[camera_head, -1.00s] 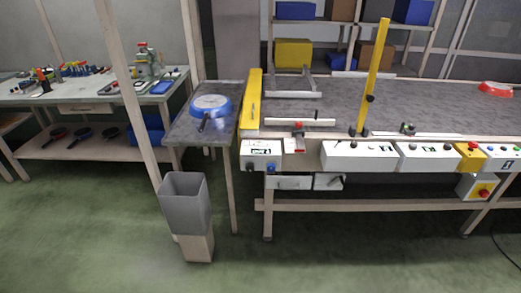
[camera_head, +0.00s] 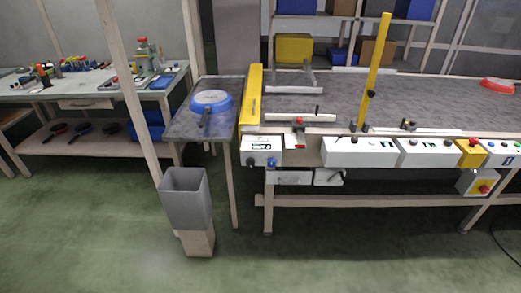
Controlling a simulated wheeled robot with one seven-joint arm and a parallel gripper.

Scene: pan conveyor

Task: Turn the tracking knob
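The conveyor (camera_head: 330,94) stands at the centre and right, with a row of control boxes along its front edge. A small white box (camera_head: 261,144) at its left end carries a black knob (camera_head: 250,162) and a blue knob (camera_head: 271,162) on its lower part. Longer white boxes (camera_head: 359,154) to the right carry several small dark controls. Below the belt edge is a white box (camera_head: 329,178) with a dark handle or lever. I cannot tell which control is the tracking knob; labels are too small to read. My gripper is not in view.
A grey bin (camera_head: 186,200) stands on the floor left of the conveyor. A blue pan (camera_head: 211,102) lies on the side table (camera_head: 195,124). A yellow post (camera_head: 374,70) rises from the belt edge. A red emergency button (camera_head: 484,189) is at right. The front floor is clear.

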